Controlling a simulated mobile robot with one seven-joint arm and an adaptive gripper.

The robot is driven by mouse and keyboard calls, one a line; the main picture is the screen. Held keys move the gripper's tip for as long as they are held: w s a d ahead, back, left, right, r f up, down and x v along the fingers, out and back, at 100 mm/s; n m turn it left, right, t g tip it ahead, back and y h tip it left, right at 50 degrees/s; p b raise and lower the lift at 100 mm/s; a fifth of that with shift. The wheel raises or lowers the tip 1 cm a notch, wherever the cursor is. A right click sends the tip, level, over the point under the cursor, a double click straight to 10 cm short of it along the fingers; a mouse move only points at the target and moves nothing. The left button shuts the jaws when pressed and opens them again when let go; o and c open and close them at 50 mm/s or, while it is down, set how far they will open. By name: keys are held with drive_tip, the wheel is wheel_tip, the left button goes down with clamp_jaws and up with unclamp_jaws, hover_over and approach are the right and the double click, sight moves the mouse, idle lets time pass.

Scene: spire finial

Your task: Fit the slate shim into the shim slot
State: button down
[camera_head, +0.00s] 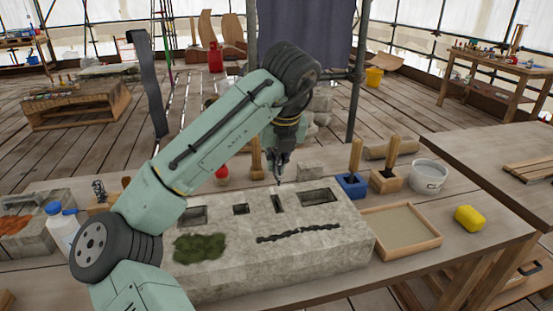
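A pale stone block (290,262) lies on the workbench, with several recesses cut in its top. A narrow slot (278,203), which looks like the shim slot, sits between a small square recess (241,209) and a wider rectangular one (318,197). My gripper (279,178) points down just above and behind the narrow slot, apart from the block's top as far as I can tell. Its fingers are small and dark here, and I cannot tell whether they are open or shut. I cannot make out the slate shim; a thin piece between the fingertips would be hard to see.
Moss (200,248) and a dark crack (298,234) mark the block's top. A bottle (62,228) stands left.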

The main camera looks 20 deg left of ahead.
drive_tip(key=shift+p, duration=0.4)
drive_tip(key=b, duration=0.3)
hover_over(274, 196)
drive_tip(key=s, duration=0.1)
drive_tip(key=shift+d+f, duration=0.2)
drive_tip(key=shift+f, duration=1.3)
drive_tip(key=shift+d+f, duration=0.2)
drive_tip(key=shift+f, duration=1.3)
drive_tip(key=shift+r+p, duration=0.1)
drive_tip(key=shift+p, duration=0.7)
drive_tip(key=shift+f+b, duration=0.55)
drive_tip(key=shift+f, duration=0.55)
drive_tip(key=c, duration=1.7)
unclamp_jaws()
drive_tip(key=v, duration=1.2)
drive_tip(key=shift+r, duration=0.1)
